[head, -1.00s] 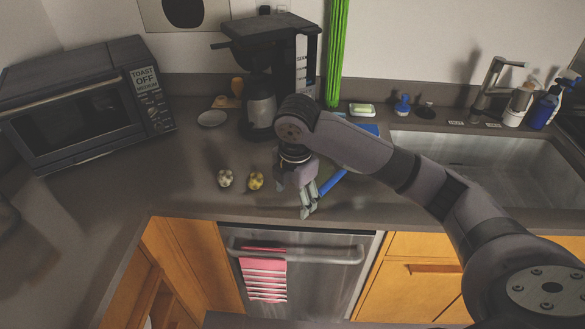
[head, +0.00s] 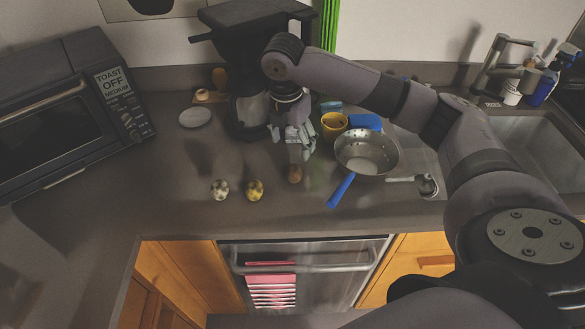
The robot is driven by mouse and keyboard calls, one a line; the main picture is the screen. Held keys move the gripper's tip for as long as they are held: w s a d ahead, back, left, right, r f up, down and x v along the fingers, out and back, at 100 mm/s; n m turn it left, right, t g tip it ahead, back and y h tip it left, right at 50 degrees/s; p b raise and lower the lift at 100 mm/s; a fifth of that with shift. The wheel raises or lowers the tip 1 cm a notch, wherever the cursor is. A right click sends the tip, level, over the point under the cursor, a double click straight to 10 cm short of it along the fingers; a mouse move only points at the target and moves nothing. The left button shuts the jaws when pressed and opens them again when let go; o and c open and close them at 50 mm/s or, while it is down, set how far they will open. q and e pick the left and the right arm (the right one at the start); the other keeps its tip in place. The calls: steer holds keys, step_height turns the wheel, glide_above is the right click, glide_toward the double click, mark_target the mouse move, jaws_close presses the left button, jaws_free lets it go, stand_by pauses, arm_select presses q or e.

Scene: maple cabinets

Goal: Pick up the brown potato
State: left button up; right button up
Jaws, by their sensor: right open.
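A small brown potato (head: 295,173) lies on the grey counter (head: 190,222), to the left of a metal pan. My right gripper (head: 298,154) is open, with its fingers pointing down just behind and above the potato. The fingertips look close to the potato, but I cannot tell whether they touch it. My left gripper is not in view.
Two speckled round items, one pale (head: 219,189) and one yellow (head: 254,190), lie left. A coffee maker (head: 248,105) stands close behind my gripper.

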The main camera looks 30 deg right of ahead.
steer(key=p, duration=0.1)
glide_above(294, 169)
steer(key=f, duration=0.5)
steer(key=shift+s+a+f, duration=0.2)
steer(key=shift+a+f, duration=0.05)
steer(key=shift+a, duration=0.1)
step_height(294, 169, down, 2)
steer(key=shift+w+d, duration=0.1)
steer(key=shift+w, duration=0.05)
steer(key=shift+f+p, duration=0.35)
steer(key=shift+p, duration=0.1)
steer(key=f, duration=0.1)
steer(key=f+p, duration=0.1)
steer(key=f, duration=0.1)
steer(key=shift+w+d+f, duration=0.1)
steer(key=shift+d+f, duration=0.15)
steer(key=shift+f, duration=0.45)
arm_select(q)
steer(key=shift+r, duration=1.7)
arm_select(e)
steer(key=c, duration=1.3)
